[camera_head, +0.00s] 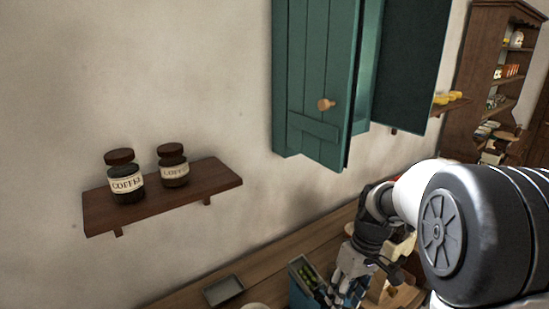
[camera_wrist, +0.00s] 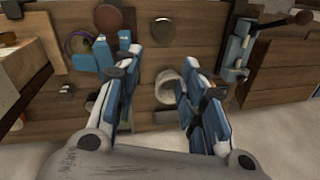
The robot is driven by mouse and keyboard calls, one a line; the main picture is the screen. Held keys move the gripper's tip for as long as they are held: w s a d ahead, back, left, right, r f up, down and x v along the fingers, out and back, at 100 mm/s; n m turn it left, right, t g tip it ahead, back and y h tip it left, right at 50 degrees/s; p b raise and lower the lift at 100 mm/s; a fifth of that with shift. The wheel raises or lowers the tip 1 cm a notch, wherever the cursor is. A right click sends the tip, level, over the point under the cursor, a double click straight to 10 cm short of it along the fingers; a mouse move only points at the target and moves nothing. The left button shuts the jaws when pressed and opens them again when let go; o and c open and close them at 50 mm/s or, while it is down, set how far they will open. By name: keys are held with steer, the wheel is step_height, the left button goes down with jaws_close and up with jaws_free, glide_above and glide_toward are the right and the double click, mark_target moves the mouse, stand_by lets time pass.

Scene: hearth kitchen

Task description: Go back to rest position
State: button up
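My gripper (camera_head: 350,285) hangs low at the lower right of the head view, over or in front of the wooden counter. In the wrist view my gripper (camera_wrist: 160,85) has its two blue-and-white fingers spread apart, with nothing between them. A wooden surface and a white round cup-like thing (camera_wrist: 168,86) show beyond the fingers, apart from them. My arm reaches in from the right of the head view.
A teal wall cabinet (camera_head: 315,80) has a door standing open. A shelf (camera_head: 215,180) holds two coffee jars (camera_head: 126,184). A small tray (camera_head: 223,291) and a teal box (camera_head: 303,285) are on the counter (camera_head: 265,264). A tall shelf unit (camera_head: 475,60) stands at the right.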

steer(key=s+a+r+m+t+h+b, duration=0.1)
steer(key=s+r+t+b, duration=0.15)
steer(key=s, duration=0.35)
steer(key=s+a+r+m+t+b, duration=0.1)
steer(key=s+r+m+b, duration=0.15)
steer(key=s, duration=0.25)
steer(key=s+f+m+t+b, duration=0.1)
steer(key=s+t+b, duration=0.1)
steer(key=s, duration=0.7)
steer(key=shift+s+a+f+h+b, duration=0.2)
steer(key=shift+s+f+h+b, duration=0.15)
steer(key=shift+b, duration=0.45)
stand_by(0.4)
